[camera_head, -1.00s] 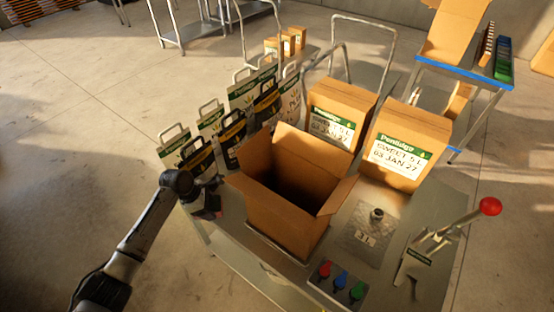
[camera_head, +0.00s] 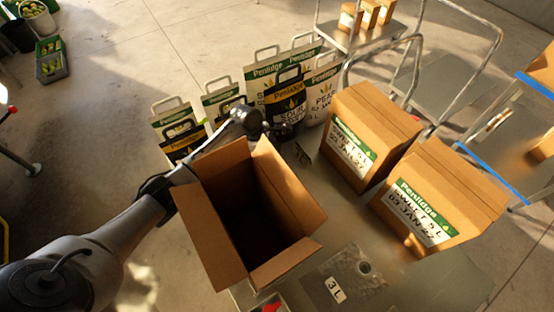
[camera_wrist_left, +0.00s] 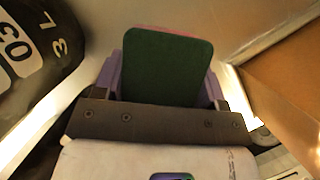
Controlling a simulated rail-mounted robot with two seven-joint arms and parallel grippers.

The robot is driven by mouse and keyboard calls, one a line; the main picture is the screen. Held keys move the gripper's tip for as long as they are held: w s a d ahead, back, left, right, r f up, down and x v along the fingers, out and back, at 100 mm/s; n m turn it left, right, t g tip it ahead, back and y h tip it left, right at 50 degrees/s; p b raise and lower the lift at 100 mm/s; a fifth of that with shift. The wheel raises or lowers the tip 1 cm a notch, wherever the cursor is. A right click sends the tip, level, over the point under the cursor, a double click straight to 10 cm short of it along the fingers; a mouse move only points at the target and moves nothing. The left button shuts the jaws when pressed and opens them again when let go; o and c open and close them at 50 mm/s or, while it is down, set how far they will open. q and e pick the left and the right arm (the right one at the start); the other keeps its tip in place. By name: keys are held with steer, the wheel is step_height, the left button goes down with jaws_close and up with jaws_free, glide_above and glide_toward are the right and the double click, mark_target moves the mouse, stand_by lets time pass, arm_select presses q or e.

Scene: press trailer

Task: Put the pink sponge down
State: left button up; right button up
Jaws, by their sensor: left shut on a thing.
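The pink sponge (camera_wrist_left: 167,66) shows in the left wrist view as a dark green flat face with a thin pink edge at its top. My left gripper (camera_wrist_left: 163,78) is shut on it, with a purplish finger on each side. In the head view my left arm reaches past the open carton, and my left gripper (camera_head: 274,129) is between that carton and the standing bags. The sponge cannot be made out in the head view. My right gripper is not in view.
The open, empty-looking carton (camera_head: 203,224) stands close to my left arm. Several handled bags (camera_head: 268,72) stand behind it. Two closed cartons (camera_head: 362,135) (camera_head: 440,197) stand to the right. Some bare tabletop (camera_head: 332,205) shows between the cartons.

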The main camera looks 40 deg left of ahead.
arm_select(q)
step_height(320, 180, down, 4)
steer(key=shift+s+b, duration=0.15)
steer(key=shift+b, duration=0.15)
step_height(320, 180, down, 4)
steer(key=shift+r+b, duration=0.25)
steer(key=shift+b, duration=0.1)
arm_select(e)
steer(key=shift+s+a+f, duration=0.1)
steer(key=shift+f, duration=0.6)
arm_select(q)
steer(key=shift+f, duration=0.1)
steer(key=shift+f, duration=0.15)
